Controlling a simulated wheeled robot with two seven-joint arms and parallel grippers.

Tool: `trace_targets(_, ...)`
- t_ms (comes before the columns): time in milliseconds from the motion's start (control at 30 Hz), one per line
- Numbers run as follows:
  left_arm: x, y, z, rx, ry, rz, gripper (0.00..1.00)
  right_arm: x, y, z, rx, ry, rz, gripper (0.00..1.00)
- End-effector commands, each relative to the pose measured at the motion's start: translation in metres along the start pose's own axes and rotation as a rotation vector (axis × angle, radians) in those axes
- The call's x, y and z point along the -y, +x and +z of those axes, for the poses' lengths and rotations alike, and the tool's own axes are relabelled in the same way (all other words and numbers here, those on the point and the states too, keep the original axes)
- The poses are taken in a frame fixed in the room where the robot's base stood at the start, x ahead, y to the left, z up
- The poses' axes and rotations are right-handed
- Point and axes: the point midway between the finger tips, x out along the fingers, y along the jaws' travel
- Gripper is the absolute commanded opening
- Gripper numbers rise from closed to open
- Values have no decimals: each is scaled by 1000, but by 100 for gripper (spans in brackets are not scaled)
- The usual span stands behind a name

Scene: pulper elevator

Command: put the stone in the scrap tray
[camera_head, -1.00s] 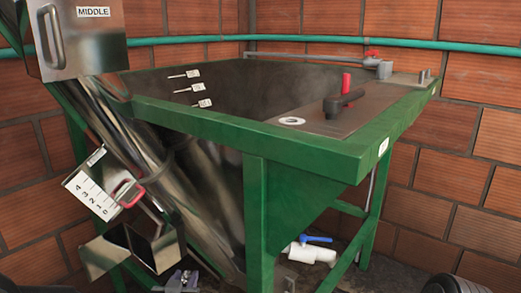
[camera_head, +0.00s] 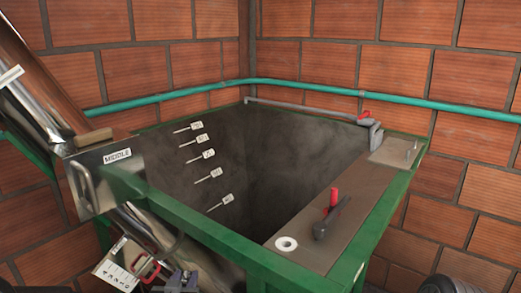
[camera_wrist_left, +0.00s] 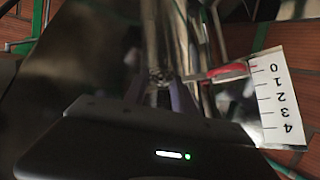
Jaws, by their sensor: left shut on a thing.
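My left gripper (camera_head: 180,281) is at the bottom edge of the head view, just right of the scale plate with its red handle. In the left wrist view its two fingers (camera_wrist_left: 160,88) are closed on a small greyish thing (camera_wrist_left: 160,75); it is dim and blurred, and I cannot tell for certain that it is the stone. No other stone shows. I cannot make out a scrap tray in either view. My right gripper is not in view.
The green-framed tank (camera_head: 225,240) stands ahead, with a brown top plate (camera_head: 350,218) and a dark lever (camera_head: 327,222). A slanted metal chute (camera_head: 40,75) and a box marked MIDDLE (camera_head: 100,185) are at left. The scale plate (camera_wrist_left: 277,97) and red handle (camera_wrist_left: 228,72) are close beside the gripper.

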Motion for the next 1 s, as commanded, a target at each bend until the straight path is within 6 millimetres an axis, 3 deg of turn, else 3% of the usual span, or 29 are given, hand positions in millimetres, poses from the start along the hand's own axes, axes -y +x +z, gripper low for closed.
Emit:
trace_targets(400,0,-2,-4,-1,0,0,0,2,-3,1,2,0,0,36)
trace_targets(700,0,-45,-12,-2,1,1,0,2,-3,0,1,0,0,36)
trace_targets(1000,0,-46,-11,-1,1,0,0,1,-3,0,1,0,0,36)
